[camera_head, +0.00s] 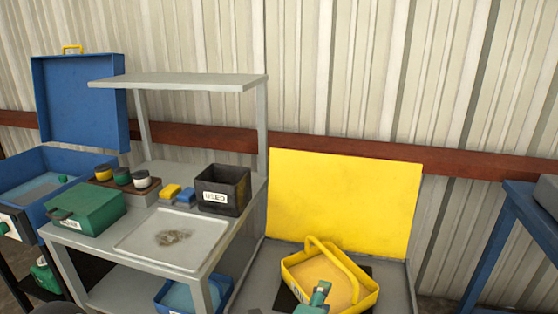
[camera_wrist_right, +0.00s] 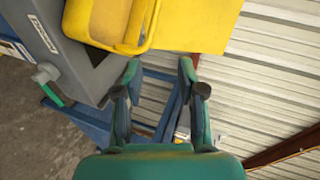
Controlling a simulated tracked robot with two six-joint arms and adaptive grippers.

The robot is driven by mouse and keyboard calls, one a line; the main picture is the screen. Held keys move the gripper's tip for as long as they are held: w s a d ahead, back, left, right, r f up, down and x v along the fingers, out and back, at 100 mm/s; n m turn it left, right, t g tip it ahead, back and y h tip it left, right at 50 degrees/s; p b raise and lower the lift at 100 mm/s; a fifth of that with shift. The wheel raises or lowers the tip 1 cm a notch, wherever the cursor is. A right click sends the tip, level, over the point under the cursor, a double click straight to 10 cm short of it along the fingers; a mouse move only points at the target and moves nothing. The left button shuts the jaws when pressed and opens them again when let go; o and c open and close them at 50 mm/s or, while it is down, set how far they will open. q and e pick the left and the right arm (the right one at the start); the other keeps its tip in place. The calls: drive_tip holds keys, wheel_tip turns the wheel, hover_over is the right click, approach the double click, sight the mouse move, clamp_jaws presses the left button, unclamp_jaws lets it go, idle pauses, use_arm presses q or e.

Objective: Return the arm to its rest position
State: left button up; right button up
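My right gripper (camera_head: 318,296) shows as a small green shape at the bottom of the head view, in front of the yellow caddy (camera_head: 293,268). In the right wrist view my right gripper (camera_wrist_right: 160,68) has its two fingers apart with nothing between them. The yellow caddy also shows at the top of that view (camera_wrist_right: 100,38), beyond the fingertips. From the head view I cannot tell whether the gripper touches the caddy. I do not make out my left gripper in either view.
A grey workbench (camera_head: 120,238) holds a green box (camera_head: 88,208), a black "USED" bin (camera_head: 222,190) and a pale tray (camera_head: 145,242). A blue case (camera_head: 80,105) stands open at left. A yellow panel (camera_head: 340,200) rises behind the caddy. A blue stand (camera_head: 525,215) is at right.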

wheel_tip(320, 180, down, 19)
drive_tip(key=d+n+g+y, duration=0.3)
drive_tip(key=n+y, duration=0.2)
drive_tip(key=n, duration=0.5)
drive_tip(key=s+d+f+n+g+y, duration=0.1)
drive_tip(key=s+f+n+g+y, duration=0.3)
drive_tip(key=s+f+n+g, duration=0.95)
drive_tip(key=s+f+m+t+b, duration=0.2)
drive_tip(key=s+f+b, duration=0.1)
drive_tip(key=f+b, duration=0.3)
drive_tip(key=s+f+m+t+b, duration=0.2)
drive_tip(key=s+f+b, duration=0.2)
drive_tip(key=f, duration=0.3)
wheel_tip(320, 180, up, 20)
drive_tip(key=p, duration=1.9)
drive_tip(key=shift+w+f+y+p, duration=0.2)
drive_tip(key=shift+w+y+p, duration=0.1)
drive_tip(key=shift+p, duration=0.1)
drive_tip(key=shift+f, duration=0.1)
